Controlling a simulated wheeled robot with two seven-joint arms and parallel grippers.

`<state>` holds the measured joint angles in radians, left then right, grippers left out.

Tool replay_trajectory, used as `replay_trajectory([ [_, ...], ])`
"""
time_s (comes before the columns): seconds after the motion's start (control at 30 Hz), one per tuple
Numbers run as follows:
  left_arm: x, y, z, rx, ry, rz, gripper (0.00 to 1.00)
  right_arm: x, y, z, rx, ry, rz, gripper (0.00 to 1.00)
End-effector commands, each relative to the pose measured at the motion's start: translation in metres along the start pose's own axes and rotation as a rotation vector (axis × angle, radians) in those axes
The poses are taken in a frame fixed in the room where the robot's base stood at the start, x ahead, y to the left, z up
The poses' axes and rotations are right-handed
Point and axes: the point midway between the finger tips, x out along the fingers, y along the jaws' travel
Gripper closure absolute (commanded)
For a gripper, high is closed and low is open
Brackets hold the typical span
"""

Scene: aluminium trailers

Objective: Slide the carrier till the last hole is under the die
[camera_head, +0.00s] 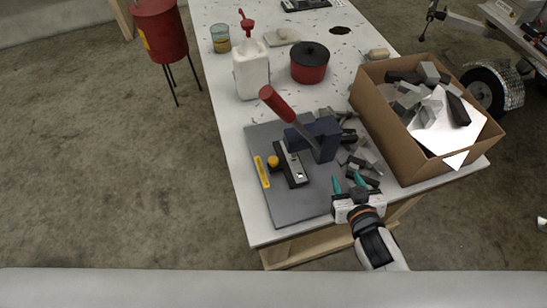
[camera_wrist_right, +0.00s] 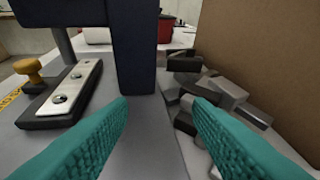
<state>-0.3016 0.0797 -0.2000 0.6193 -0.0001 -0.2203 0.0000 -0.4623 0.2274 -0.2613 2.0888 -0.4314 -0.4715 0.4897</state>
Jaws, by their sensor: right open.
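The carrier (camera_head: 283,160) is a dark block on the grey base plate (camera_head: 300,205), left of the blue press (camera_head: 326,137). A metal strip (camera_wrist_right: 78,78) with several round holes lies on the carrier. A yellow knob (camera_head: 272,162) stands at its left side. The press has a red-handled lever (camera_head: 278,104). In the right wrist view the blue press body (camera_wrist_right: 136,45) stands ahead; the die is not clearly visible. My right gripper (camera_head: 349,182) is open and empty, right of the carrier and near the press, its teal fingers (camera_wrist_right: 160,105) apart. My left gripper is out of view.
Grey and dark blocks (camera_head: 362,160) lie loose right of the press, close to my right gripper. A cardboard box (camera_head: 400,150) of offcuts stands beyond them. A white jug (camera_head: 250,72) and a red pot (camera_head: 310,65) stand behind.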

Motion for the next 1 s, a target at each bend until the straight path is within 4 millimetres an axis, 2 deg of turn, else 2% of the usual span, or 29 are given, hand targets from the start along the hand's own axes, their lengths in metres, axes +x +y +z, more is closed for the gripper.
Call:
replay_trajectory([
  [0.13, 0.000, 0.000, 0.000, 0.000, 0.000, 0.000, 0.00, 0.011, 0.039, 0.009, -0.032, -0.217, 0.194, 0.54],
  [0.33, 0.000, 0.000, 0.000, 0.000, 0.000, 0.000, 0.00, -0.001, 0.087, 0.002, -0.052, -0.367, 0.474, 0.54],
  [0.5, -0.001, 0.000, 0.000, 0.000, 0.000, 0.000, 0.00, -0.009, 0.104, -0.004, -0.056, -0.400, 0.585, 0.54],
  [0.6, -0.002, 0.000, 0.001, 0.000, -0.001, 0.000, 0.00, -0.005, 0.110, -0.001, -0.055, -0.405, 0.595, 0.54],
  [0.77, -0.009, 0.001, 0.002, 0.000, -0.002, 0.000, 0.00, 0.014, 0.123, 0.010, -0.053, -0.407, 0.594, 0.54],
  [1.0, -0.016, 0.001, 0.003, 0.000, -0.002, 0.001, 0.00, 0.051, 0.150, 0.027, -0.053, -0.406, 0.591, 0.54],
])
